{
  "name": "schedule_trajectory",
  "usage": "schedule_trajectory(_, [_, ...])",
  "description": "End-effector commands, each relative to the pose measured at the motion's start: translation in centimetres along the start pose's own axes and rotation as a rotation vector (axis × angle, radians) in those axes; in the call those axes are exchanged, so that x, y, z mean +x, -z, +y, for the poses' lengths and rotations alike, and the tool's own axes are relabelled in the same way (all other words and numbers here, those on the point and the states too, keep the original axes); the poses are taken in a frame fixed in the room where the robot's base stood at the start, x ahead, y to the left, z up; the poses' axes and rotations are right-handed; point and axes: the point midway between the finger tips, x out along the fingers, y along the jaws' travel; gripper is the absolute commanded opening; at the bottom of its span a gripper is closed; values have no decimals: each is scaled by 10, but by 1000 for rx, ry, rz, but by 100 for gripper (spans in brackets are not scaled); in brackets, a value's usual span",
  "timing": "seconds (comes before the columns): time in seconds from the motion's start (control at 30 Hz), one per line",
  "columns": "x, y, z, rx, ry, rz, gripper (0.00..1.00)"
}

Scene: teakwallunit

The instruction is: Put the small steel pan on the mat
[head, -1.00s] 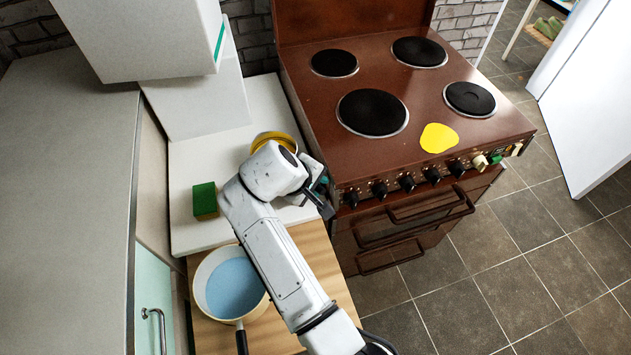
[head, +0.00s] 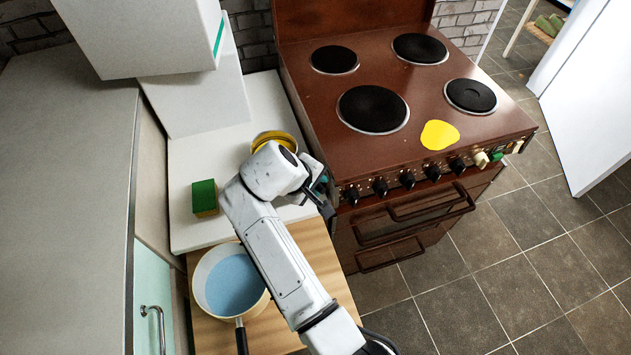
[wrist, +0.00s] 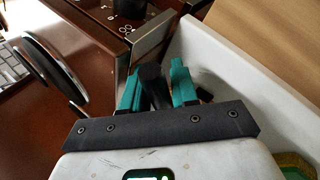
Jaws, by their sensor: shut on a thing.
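My gripper (head: 324,198) is low over the right edge of the white counter, beside the stove front. In the wrist view its teal fingers (wrist: 158,88) are shut on a black handle (wrist: 152,78). A round yellow-rimmed vessel (head: 272,136), perhaps the small steel pan, shows partly behind my arm on the white counter. The arm hides most of it, so I cannot tell whether the handle belongs to it. A flat yellow patch (head: 440,135), which looks like the mat, lies on the stove top between the front burners, near its front edge.
The brown stove (head: 480,130) has several black burners and front knobs. A cream pan with a blue inside (head: 234,285) stands on the wooden top (head: 318,250). A green and yellow sponge (head: 205,197) lies on the white counter (head: 190,160). Tiled floor lies open at right.

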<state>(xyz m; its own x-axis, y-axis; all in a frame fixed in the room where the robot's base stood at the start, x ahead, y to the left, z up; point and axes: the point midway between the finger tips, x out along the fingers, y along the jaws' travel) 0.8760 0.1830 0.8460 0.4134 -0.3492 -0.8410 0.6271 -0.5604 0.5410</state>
Motion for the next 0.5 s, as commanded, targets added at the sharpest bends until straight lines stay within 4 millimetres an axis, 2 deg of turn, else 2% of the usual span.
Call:
schedule_trajectory(0.07, [0,1,1,4,-3,5,0])
schedule_trajectory(0.1, [-1,2,1,3,-3,5,33])
schedule_trajectory(0.37, [0,1,1,3,-3,2,57])
schedule_trajectory(0.5, [0,0,2,4,-4,2,58])
